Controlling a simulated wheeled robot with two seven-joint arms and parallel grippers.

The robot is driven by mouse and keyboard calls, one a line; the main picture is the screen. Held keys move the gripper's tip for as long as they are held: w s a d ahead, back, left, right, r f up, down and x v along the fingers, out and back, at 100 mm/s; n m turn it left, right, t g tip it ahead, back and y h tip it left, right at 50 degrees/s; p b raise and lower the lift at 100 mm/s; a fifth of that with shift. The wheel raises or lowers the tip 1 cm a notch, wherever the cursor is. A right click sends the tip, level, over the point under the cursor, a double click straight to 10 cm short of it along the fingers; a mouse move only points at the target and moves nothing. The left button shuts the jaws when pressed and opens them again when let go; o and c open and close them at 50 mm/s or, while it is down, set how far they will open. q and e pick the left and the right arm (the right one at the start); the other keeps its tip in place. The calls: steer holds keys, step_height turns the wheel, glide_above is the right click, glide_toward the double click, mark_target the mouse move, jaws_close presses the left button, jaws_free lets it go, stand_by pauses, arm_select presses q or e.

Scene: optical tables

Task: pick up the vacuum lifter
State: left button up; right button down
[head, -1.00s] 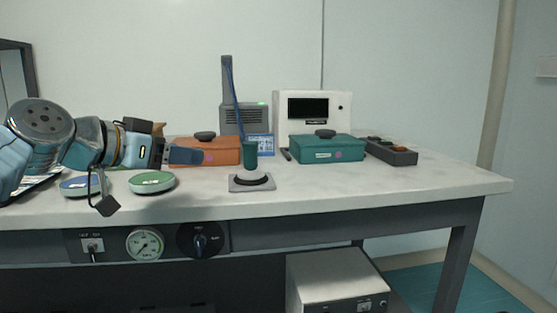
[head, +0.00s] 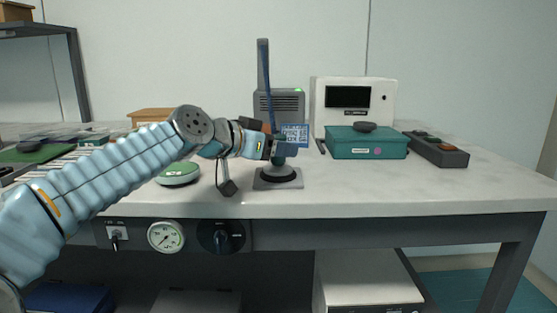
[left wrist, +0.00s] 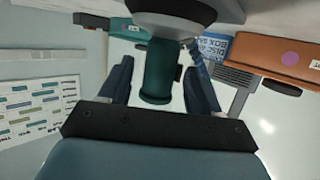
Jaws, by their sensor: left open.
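The vacuum lifter (head: 279,159) has a dark green handle and a dark round foot. It stands upright on a square grey stand on the table, with a blue hose rising behind it. My left gripper (head: 284,150) is level with the handle and partly hides it. In the left wrist view the lifter's green handle (left wrist: 158,85) lies between the two spread fingers of the left gripper (left wrist: 157,68), with a gap on each side. My right gripper is not in view.
A teal case (head: 366,147) and a dark box with knobs (head: 436,150) stand to the right. A white instrument (head: 352,98) and a grey unit with a post stand behind. A green disc (head: 178,174) lies left. In the left wrist view an orange case (left wrist: 280,58) shows.

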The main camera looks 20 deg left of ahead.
arm_select(q)
steer(key=x, duration=0.2)
steer(key=shift+w+d, duration=0.2)
steer(key=shift+w, duration=0.05)
jaws_close()
